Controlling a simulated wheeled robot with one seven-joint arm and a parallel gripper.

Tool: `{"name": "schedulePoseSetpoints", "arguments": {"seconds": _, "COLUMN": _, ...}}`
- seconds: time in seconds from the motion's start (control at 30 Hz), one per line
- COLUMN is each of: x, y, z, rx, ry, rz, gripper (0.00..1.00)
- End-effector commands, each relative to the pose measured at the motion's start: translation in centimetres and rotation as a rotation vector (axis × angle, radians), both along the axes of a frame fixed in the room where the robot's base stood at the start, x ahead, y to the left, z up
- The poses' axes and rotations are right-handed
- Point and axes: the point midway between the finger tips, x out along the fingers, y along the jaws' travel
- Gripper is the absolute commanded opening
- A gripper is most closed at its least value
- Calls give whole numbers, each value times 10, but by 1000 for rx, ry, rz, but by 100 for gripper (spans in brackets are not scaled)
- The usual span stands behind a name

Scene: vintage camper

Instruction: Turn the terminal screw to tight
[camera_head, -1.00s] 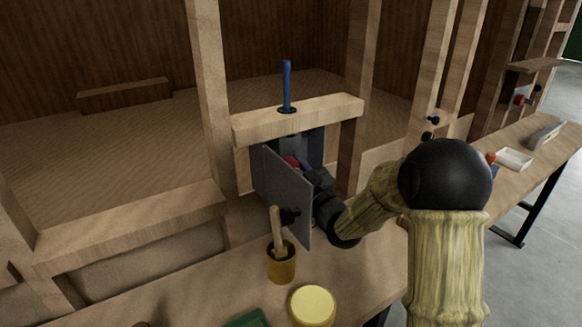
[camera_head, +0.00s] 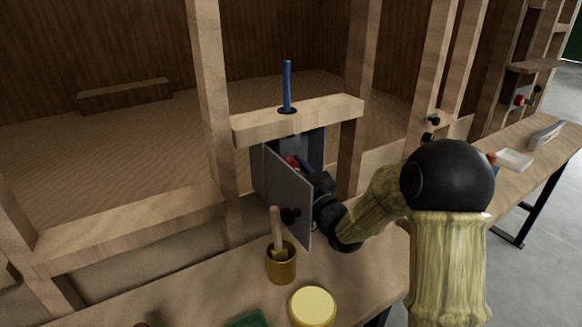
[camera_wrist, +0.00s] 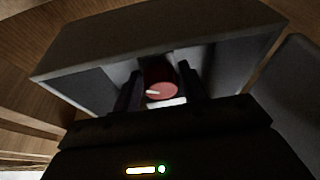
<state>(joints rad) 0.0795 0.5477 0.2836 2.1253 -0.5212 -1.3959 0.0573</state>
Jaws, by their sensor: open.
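The terminal screw appears to be the round red knob (camera_wrist: 161,77) with a pale pointer mark, inside a grey box (camera_wrist: 150,38) in the wrist view. The mark points left and slightly down in that view. My gripper (camera_wrist: 160,82) is open, with one dark finger on each side of the knob; I cannot tell if either finger touches it. In the head view the red knob (camera_head: 291,162) shows small inside the box, partly hidden by the box's open grey door (camera_head: 288,190). My wrist (camera_head: 328,200) reaches in from the right, behind the door.
A blue rod (camera_head: 287,85) rises through the wooden beam (camera_head: 325,113) above. A brown cup with a brush (camera_head: 281,265) and a yellow-lidded jar (camera_head: 313,306) stand on the bench below.

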Motion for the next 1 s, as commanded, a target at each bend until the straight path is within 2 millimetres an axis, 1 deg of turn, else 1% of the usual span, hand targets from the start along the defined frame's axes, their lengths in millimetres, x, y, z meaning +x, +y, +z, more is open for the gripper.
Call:
{"name": "schedulePoseSetpoints", "arguments": {"seconds": 0.3, "x": -36, "y": -29, "z": -17, "rx": -1, "ry": 6, "rz": -2, "gripper": 42}}
{"name": "schedulePoseSetpoints", "arguments": {"seconds": 0.43, "x": -48, "y": -37, "z": -21, "rx": -1, "ry": 4, "rz": -1, "gripper": 42}}
{"name": "schedulePoseSetpoints", "arguments": {"seconds": 0.53, "x": -51, "y": -40, "z": -23, "rx": -1, "ry": 4, "rz": -1, "gripper": 42}}
{"name": "schedulePoseSetpoints", "arguments": {"seconds": 0.83, "x": -51, "y": -40, "z": -22, "rx": -1, "ry": 3, "rz": -1, "gripper": 42}}
{"name": "schedulePoseSetpoints", "arguments": {"seconds": 0.93, "x": -51, "y": -40, "z": -16, "rx": -1, "ry": 3, "rz": -1, "gripper": 42}}
{"name": "schedulePoseSetpoints", "arguments": {"seconds": 1.0, "x": -51, "y": -40, "z": -8, "rx": -1, "ry": 3, "rz": -1, "gripper": 42}}
